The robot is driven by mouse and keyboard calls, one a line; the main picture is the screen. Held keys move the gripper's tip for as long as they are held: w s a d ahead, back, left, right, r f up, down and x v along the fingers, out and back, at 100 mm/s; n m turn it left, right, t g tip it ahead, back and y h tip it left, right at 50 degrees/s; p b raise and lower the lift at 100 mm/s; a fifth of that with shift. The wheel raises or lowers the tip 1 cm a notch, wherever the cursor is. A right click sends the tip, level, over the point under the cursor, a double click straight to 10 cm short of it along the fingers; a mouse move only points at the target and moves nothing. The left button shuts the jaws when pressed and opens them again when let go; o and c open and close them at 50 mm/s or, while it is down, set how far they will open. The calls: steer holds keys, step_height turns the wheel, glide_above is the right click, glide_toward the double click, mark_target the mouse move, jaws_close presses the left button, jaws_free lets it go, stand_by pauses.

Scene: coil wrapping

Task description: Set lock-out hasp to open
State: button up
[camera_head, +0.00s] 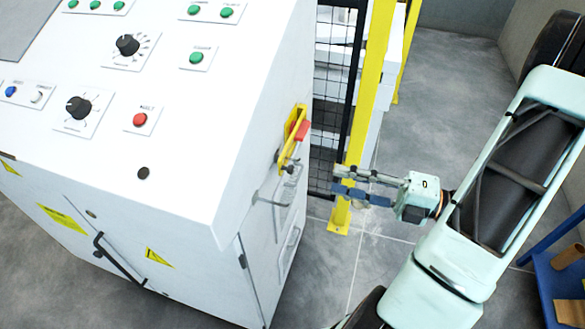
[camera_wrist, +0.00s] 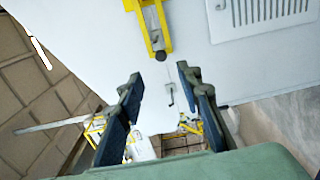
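The lock-out hasp (camera_head: 290,146) looks like the yellow piece on the right side face of the white cabinet, next to a red switch part (camera_head: 301,130). In the wrist view, yellow parts of it (camera_wrist: 151,42) show at the top, with a dark round knob (camera_wrist: 160,56) at the lower end. Whether the hasp is open or closed I cannot tell. My gripper (camera_head: 336,181) is to the right of and below the hasp, apart from it. In the wrist view my gripper's fingers (camera_wrist: 160,76) are spread with nothing between them.
The white cabinet (camera_head: 230,130) has knobs and buttons on its sloped top. A grey hooked handle (camera_head: 267,197) sticks out below the hasp. A yellow post (camera_head: 368,95) and black mesh fence (camera_head: 330,90) stand close behind my gripper. A blue shelf (camera_head: 556,285) is at right.

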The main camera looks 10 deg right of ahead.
steer(key=b+x, duration=0.1)
steer(key=x, duration=0.9)
steer(key=shift+a, duration=0.15)
jaws_close()
